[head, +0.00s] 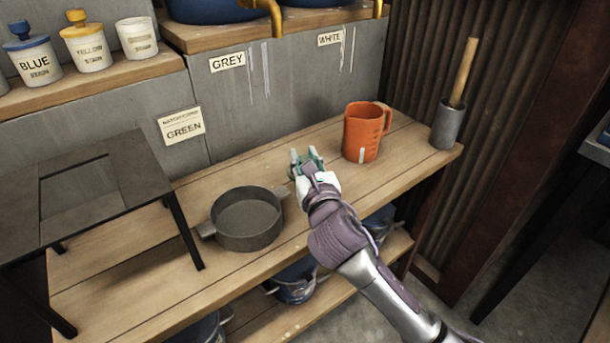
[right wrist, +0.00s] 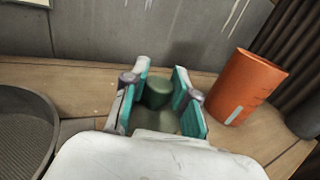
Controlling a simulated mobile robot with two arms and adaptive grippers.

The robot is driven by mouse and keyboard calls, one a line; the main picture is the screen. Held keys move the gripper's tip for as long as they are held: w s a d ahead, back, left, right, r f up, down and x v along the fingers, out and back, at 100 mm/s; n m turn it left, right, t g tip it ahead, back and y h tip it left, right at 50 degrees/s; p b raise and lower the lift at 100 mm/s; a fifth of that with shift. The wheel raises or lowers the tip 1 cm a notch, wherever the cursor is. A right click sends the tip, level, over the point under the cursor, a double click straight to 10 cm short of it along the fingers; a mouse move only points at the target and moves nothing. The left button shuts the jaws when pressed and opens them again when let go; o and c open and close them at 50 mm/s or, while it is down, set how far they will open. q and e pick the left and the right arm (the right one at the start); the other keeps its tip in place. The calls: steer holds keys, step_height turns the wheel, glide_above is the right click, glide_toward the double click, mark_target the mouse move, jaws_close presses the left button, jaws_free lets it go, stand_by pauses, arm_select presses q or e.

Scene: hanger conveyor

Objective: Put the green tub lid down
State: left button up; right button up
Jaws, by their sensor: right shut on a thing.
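My right gripper (head: 307,162) is over the wooden bench, between the grey pan and the orange jug. In the right wrist view, my right gripper (right wrist: 160,98) is shut on the dark green tub lid (right wrist: 158,93), whose knob shows between the teal finger pads. The lid's lower part is hidden by my gripper, and whether it touches the bench is hard to tell. A white tub (head: 137,38) without a lid stands on the upper shelf at the left. My left gripper is not in view.
The grey two-handled pan (head: 247,220) is left of my gripper; the orange jug (head: 362,132) is close on its right. A grey cylinder (head: 446,124) with a wooden handle stands at the bench's right end. A dark metal stand (head: 85,190) is at the left. Bare bench (head: 237,170) lies behind the pan.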

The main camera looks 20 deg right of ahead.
step_height(320, 180, down, 4)
steer(key=shift+r+b, duration=0.1)
steer(key=shift+b, duration=0.75)
steer(key=shift+r, duration=0.1)
steer(key=shift+s+f, duration=0.15)
steer(key=shift+f, duration=0.65)
steer(key=o, duration=0.6)
steer(key=shift+a+f, duration=0.1)
steer(key=shift+f, duration=0.05)
steer(key=shift+o, duration=0.2)
steer(key=s, duration=0.4)
steer(key=s+r+p, duration=0.1)
steer(key=s, duration=0.3)
steer(key=s+p, duration=0.1)
steer(key=s, duration=0.2)
steer(key=shift+s+a+r, duration=0.15)
steer(key=shift+s+r, duration=0.25)
